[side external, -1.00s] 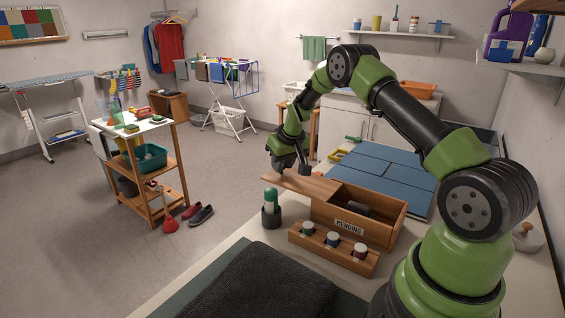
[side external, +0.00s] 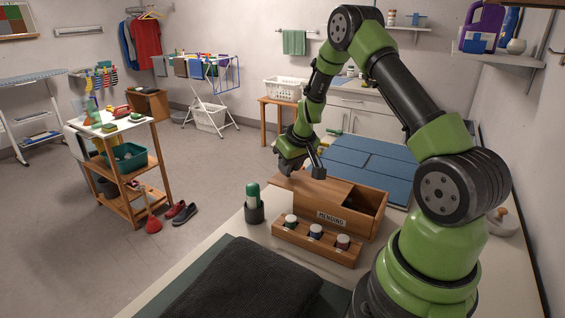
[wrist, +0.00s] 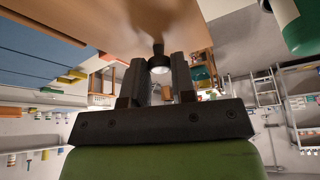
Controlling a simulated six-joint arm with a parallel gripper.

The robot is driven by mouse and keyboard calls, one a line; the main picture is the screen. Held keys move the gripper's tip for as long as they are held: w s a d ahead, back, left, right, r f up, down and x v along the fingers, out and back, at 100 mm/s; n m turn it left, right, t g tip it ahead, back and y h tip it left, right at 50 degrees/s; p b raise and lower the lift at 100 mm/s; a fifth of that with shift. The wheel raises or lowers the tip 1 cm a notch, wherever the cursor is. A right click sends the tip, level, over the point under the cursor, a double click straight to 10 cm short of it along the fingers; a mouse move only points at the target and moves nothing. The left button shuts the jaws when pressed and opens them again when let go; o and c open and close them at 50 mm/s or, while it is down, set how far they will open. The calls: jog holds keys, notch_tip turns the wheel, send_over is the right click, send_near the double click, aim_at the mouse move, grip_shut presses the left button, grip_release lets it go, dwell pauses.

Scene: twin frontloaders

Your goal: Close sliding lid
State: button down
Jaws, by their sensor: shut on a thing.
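The wooden mending box (side external: 362,227) stands on the counter, its front labelled "MENDING". Its flat wooden sliding lid (side external: 322,189) covers the left part of the top, and the right part is open onto a dark interior. My gripper (side external: 305,173) is above the lid's left part. In the wrist view a small dark knob with a pale end (wrist: 159,64) sits between the two fingers of my gripper (wrist: 154,80), which is shut on it. The lid (wrist: 115,14) fills the top of that view. The exact finger contact is hidden in the side view.
A wooden rack (side external: 300,244) with several small jars stands in front of the box. A dark cup with a green-topped item (side external: 254,206) stands at its left. A dark folded cloth (side external: 240,284) lies nearer. Blue panels (side external: 362,160) lie behind the box.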

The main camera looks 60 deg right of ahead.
aim_at(299, 184)
jog(key=c, duration=0.9)
grip_release()
jog(key=shift+c, duration=0.2)
jog(key=v, duration=1)
